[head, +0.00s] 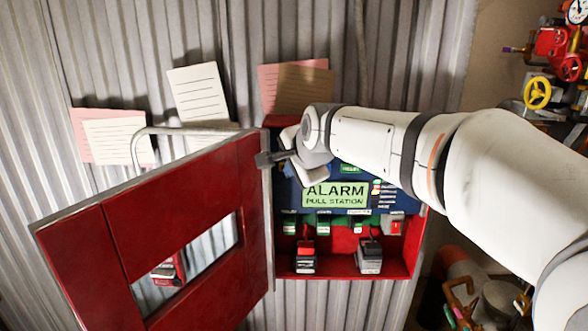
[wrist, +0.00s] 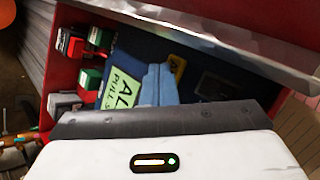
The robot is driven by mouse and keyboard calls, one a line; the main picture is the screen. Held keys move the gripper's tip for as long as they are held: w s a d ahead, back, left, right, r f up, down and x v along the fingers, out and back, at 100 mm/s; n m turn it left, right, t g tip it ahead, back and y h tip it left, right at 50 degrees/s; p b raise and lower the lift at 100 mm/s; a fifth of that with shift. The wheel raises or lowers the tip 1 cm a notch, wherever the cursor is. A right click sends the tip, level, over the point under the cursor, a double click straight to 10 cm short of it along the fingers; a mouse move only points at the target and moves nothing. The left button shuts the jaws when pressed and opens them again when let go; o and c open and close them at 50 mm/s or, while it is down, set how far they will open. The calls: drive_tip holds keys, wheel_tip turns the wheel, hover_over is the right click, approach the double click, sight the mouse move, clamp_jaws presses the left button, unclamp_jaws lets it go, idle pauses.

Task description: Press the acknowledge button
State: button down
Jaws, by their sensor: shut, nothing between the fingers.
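The red alarm box (head: 345,270) is open and holds a blue panel with a green "ALARM PULL STATION" label (head: 335,194). Several small controls sit along its bottom, including a red-topped switch (head: 305,257), a grey switch (head: 369,256) and a small grey unit with a red face (head: 396,227). Their lettering is too small to read, so I cannot tell which is the acknowledge button. My gripper (head: 272,158) is shut and empty, at the upper left of the box by the door's hinge-side edge. In the wrist view its fingers (wrist: 158,85) appear in front of the blue panel.
The red door (head: 85,265) with a window stands open at the left, close to my gripper. Paper notes (head: 198,93) are on the corrugated wall above. Red valves with a yellow handwheel (head: 537,93) are at the right. My arm covers the box's upper right.

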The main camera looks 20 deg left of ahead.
drive_tip(key=shift+s+d, duration=0.2)
drive_tip(key=shift+s, duration=0.65)
drive_tip(key=shift+s+f+b, duration=0.1)
drive_tip(key=shift+b, duration=0.25)
drive_tip(key=s, duration=0.2)
drive_tip(key=s+d+b, duration=0.1)
drive_tip(key=s, duration=0.1)
drive_tip(key=shift+s+d, duration=0.1)
drive_tip(key=shift+s, duration=0.2)
drive_tip(key=s+d+f+n+g+h, duration=0.1)
drive_tip(key=d+f, duration=0.2)
drive_tip(key=d, duration=0.3)
drive_tip(key=s+d+f+n+h, duration=0.1)
drive_tip(key=d+f+h, duration=0.15)
drive_tip(key=d, duration=0.35)
drive_tip(key=s+d+f+n+g+h, duration=0.1)
drive_tip(key=s+d+f+n+g, duration=0.1)
drive_tip(key=s+d+f, duration=0.5)
drive_tip(key=s+d+f+n+g+h, duration=0.1)
drive_tip(key=s+d+f+n+g, duration=0.1)
drive_tip(key=s+d+f+n, duration=0.2)
drive_tip(key=s+d+f, duration=0.3)
drive_tip(key=s+d, duration=0.2)
drive_tip(key=d, duration=0.2)
drive_tip(key=shift+d+f, duration=0.4)
